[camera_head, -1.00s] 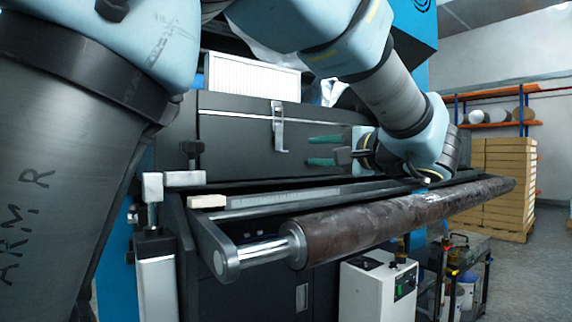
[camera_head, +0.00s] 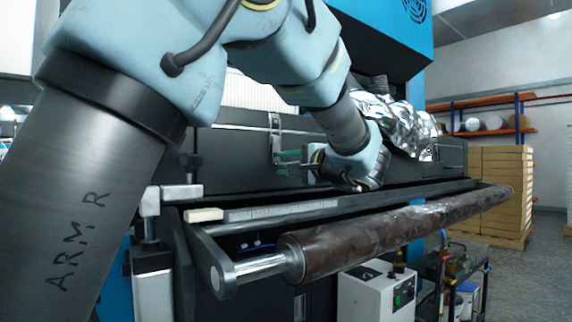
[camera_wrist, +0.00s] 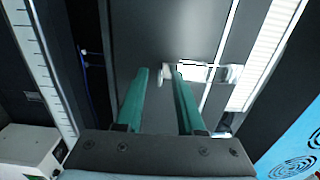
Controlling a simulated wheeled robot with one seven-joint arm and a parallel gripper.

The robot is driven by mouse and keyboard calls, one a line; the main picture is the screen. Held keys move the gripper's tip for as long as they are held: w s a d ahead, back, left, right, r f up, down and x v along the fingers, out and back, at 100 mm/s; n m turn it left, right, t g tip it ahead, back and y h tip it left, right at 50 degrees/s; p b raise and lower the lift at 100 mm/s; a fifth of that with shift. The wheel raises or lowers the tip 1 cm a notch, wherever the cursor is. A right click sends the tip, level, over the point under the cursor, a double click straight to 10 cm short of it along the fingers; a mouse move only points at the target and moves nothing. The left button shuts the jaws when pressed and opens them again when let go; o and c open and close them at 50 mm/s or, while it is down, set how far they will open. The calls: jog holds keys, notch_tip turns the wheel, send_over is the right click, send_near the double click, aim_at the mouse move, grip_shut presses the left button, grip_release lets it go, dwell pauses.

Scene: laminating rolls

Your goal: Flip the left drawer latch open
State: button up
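A silver metal latch (camera_head: 275,136) hangs on the upper edge of the black drawer front (camera_head: 235,158). In the wrist view the latch (camera_wrist: 205,73) runs sideways from the drawer's edge, and its pale free end shows in the gap between my fingertips. My gripper (camera_head: 284,163) has green fingers and is by the latch's lower end in the head view. In the wrist view my gripper (camera_wrist: 160,75) is open, with a clear gap between the fingers. The right finger overlaps part of the latch; I cannot tell if they touch.
A long dark roller (camera_head: 400,232) and a ruled bar (camera_head: 290,208) run across the front, below my arm. A black knob (camera_head: 191,160) stands left of the drawer. Crinkled silver foil (camera_head: 400,125) shows behind my wrist.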

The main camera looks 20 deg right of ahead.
grip_shut()
dwell(0.3)
jog(key=shift+r, duration=0.1)
jog(key=g+p, duration=0.1)
jog(key=p, duration=0.1)
jog(key=s+r+g+p, duration=0.1)
jog(key=p, duration=0.1)
jog(key=r+g+p, duration=0.1)
jog(key=p, duration=0.1)
jog(key=shift+s+d+r+h, duration=0.15)
jog(key=shift+s+r+h, duration=0.1)
jog(key=shift+s+h, duration=0.05)
jog(key=g+h+p, duration=0.2)
jog(key=g+p, duration=1)
jog(key=p, duration=1.3)
send_near(277, 159)
jog(key=s+f, duration=0.1)
jog(key=s, duration=0.3)
jog(key=shift+d+f, duration=0.1)
jog(key=shift+d, duration=0.1)
jog(key=shift+f+g+p, duration=0.1)
jog(key=shift+g+p, duration=0.3)
jog(key=shift+p, duration=0.05)
